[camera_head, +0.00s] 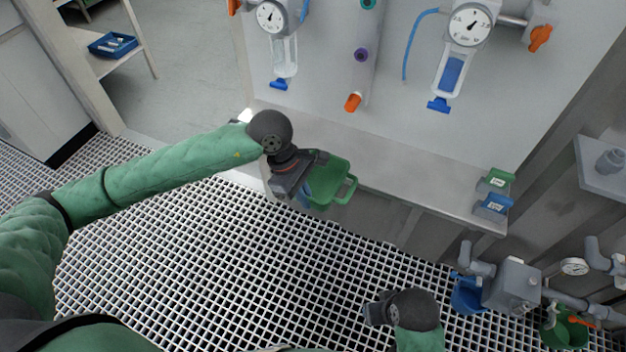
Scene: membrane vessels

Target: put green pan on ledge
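A green pan (335,181) with a loop handle is at my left gripper (310,183), at the front edge of the ledge near its left end. The pan overlaps the edge in the picture and its near part extends out over the floor grating. My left gripper appears shut on the pan's near-left side, though my wrist partly hides the fingers. I cannot tell whether the pan touches the ledge. The grey ledge (415,172) runs along the wall panel, mostly bare. My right gripper (376,310) is low over the grating, away from the pan; its finger opening is unclear.
A green label block (496,180) and a blue one (493,206) are at the ledge's right end. Gauges, a blue-filled vessel (452,75) and orange valve handles hang above. A blue pan (467,296) and another green pan (565,330) sit by piping, lower right.

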